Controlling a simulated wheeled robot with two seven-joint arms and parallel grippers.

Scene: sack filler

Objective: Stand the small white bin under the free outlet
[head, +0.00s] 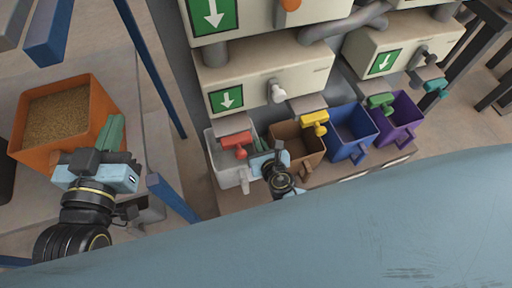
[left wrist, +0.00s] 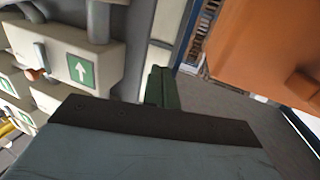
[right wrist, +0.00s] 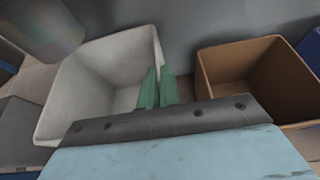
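The small white bin (head: 225,172) stands upright below the outlet with the red handle (head: 236,143), at the left end of the row of bins. It also shows in the right wrist view (right wrist: 85,85), looking empty. My right gripper (right wrist: 158,88) is at its right-hand wall, with the green fingers close together and the wall's rim between them. In the head view the right gripper (head: 262,160) is partly hidden. My left gripper (head: 112,132) is beside the orange bin (head: 98,115), its green fingers together and empty in the left wrist view (left wrist: 160,88).
A brown bin (head: 300,155), a blue bin (head: 350,130) and a purple bin (head: 398,118) stand right of the white one. Yellow (head: 315,120), green (head: 380,101) and teal (head: 436,87) handles hang above that side. The orange bin holds grain. A blue post (head: 165,195) stands between my grippers.

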